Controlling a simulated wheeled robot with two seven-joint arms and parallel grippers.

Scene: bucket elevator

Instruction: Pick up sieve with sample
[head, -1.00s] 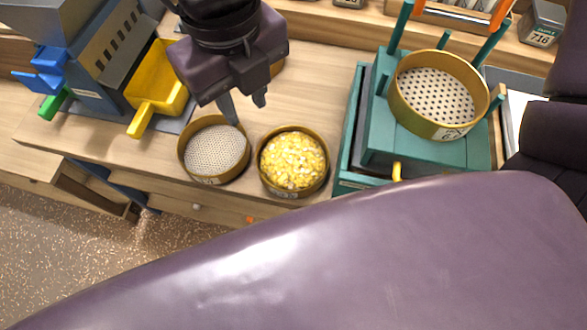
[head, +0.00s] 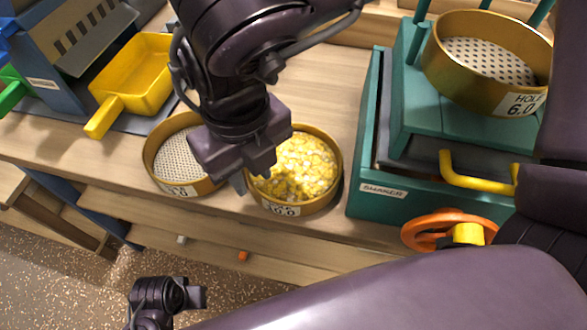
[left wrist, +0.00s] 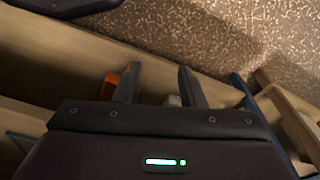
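The sieve with the yellow corn-like sample (head: 292,209) stands upright on the table, a round brass ring with a label on its front.
A teal shaker (head: 375,205) with a yellow handle and orange wheel (head: 440,232) stands right, a large-holed sieve (head: 512,97) on top. A yellow scoop-like tray (head: 137,78) and a blue-grey machine (head: 62,85) stand left. Drawers (head: 210,225) line the table front.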

